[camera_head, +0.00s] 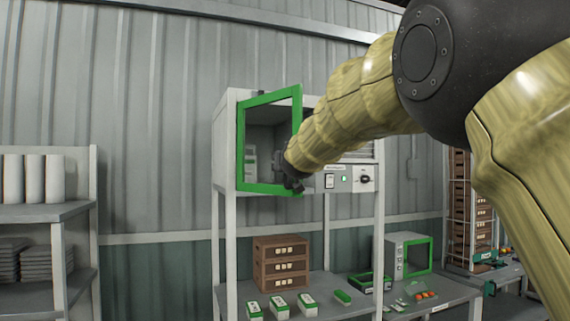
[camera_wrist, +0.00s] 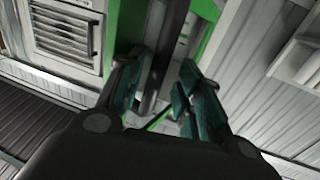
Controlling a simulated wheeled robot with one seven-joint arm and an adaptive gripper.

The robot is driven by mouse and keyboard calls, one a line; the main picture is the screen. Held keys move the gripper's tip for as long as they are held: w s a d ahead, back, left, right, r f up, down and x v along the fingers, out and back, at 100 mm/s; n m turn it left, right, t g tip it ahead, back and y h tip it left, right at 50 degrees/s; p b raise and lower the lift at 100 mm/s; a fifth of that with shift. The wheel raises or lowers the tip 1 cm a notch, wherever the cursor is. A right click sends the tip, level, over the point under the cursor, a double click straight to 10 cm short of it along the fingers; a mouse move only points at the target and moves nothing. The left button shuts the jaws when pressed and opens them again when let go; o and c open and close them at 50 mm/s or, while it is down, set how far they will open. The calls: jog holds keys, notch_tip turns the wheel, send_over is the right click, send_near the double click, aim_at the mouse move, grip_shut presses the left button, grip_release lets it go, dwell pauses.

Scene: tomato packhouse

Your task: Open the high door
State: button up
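The high door (camera_head: 240,150) is a green-framed, see-through door on the upper cabinet (camera_head: 228,110). It stands partly open, hinged at its left side, with its right edge swung out toward me. My gripper (camera_head: 294,182) is at the lower part of that right edge. In the wrist view, a dark bar-shaped handle (camera_wrist: 157,55) runs between the two fingers of my gripper (camera_wrist: 160,90). The fingers stand apart around the bar, with a gap showing on its right side. The green door frame (camera_wrist: 205,10) shows behind. My arm hides part of the cabinet front.
A control panel with a switch and knob (camera_head: 365,178) is right of the door. Grey shelves (camera_head: 75,210) stand at left, with open space between.

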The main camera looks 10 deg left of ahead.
jog(key=v, duration=1.2)
